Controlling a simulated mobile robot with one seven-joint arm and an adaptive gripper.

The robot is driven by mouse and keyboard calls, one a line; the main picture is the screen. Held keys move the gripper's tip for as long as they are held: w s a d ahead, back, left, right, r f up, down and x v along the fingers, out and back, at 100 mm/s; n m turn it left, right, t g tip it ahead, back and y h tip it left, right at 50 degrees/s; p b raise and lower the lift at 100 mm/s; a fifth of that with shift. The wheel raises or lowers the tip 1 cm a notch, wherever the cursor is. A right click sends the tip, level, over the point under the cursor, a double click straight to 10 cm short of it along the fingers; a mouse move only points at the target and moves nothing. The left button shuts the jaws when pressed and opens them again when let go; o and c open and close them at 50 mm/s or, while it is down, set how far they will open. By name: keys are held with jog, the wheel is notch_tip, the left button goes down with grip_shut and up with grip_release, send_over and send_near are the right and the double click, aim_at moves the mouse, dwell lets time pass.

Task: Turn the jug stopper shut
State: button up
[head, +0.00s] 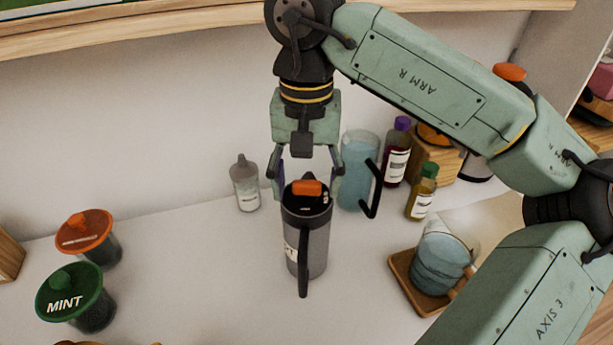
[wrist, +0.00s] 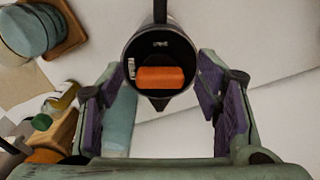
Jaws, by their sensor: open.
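The dark grey jug (head: 316,243) stands upright on the white counter with its black handle toward me. Its black top bears an orange stopper grip (head: 307,188). In the wrist view the orange grip (wrist: 160,77) lies crosswise inside the jug's round rim (wrist: 128,48), with small white marks beside it. My gripper (head: 308,185) points down over the jug, its fingers open on either side of the top. In the wrist view my gripper (wrist: 165,100) shows purple finger pads spread wide and apart from the orange grip. Any contact with the jug's sides cannot be told.
A blue pitcher (head: 358,165) stands close behind the jug, to the right. A grey bottle (head: 244,186) is to the left. Purple-capped (head: 397,155) and green-capped (head: 423,195) bottles stand right, near a cup on a wooden tray (head: 408,285).

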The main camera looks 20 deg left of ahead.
jog(key=c, duration=1.2)
jog(key=shift+o, duration=0.2)
jog(key=shift+m+b, duration=0.3)
jog(key=m+b, duration=0.1)
jog(key=m, duration=0.2)
jog(key=shift+a+f, duration=0.1)
jog(key=m+b, duration=0.2)
jog(key=m, duration=0.3)
jog(key=shift+w+a, duration=0.1)
jog(key=shift+a, duration=0.05)
jog(key=m+b, duration=0.1)
jog(key=m, duration=0.3)
jog(key=shift+m, duration=0.4)
jog(key=m, duration=0.4)
jog(key=shift+w+a, duration=0.1)
jog(key=shift+w, duration=0.05)
jog(key=shift+m, duration=0.3)
